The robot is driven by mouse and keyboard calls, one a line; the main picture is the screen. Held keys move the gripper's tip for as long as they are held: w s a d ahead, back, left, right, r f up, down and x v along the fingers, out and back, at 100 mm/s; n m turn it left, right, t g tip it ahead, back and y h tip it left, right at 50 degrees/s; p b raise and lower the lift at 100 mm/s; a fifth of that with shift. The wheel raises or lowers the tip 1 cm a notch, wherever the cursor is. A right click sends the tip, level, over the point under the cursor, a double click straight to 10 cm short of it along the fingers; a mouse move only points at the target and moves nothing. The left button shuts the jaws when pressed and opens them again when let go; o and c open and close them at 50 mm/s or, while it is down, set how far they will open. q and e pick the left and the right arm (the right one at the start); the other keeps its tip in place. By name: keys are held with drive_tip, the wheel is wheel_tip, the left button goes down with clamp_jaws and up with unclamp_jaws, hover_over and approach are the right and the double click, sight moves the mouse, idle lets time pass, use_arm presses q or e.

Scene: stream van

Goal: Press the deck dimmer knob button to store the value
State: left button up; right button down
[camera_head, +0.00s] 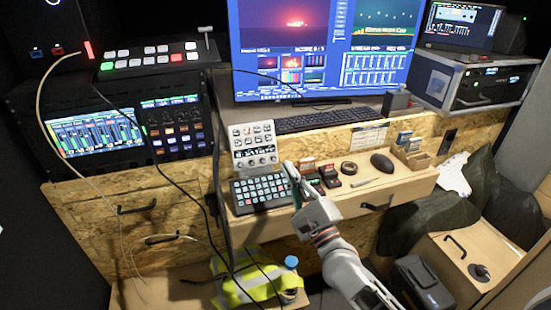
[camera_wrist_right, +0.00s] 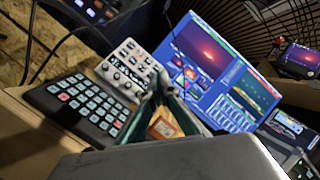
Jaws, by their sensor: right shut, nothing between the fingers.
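A white panel with several knobs and buttons (camera_head: 253,146) stands upright behind a dark keypad with pale keys (camera_head: 260,192) on the desk shelf. I cannot tell which knob is the deck dimmer. My right gripper (camera_head: 291,175) is shut and empty, just right of the keypad and in front and right of the knob panel. In the right wrist view the shut fingers (camera_wrist_right: 163,84) rise in the middle, the knob panel (camera_wrist_right: 128,66) lies to their left and the keypad (camera_wrist_right: 84,105) farther left. No contact with the panel shows. My left gripper is not in view.
Small red and dark boxes (camera_head: 328,175) sit right of my gripper, then a black mouse (camera_head: 382,162). A keyboard (camera_head: 325,118) and a large monitor (camera_head: 325,50) are behind. Loose cables hang on the left. A mixer screen (camera_head: 95,133) is at the left.

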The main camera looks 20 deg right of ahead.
sight(274, 159)
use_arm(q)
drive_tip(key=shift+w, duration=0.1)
use_arm(e)
drive_tip(key=shift+w+f, duration=0.1)
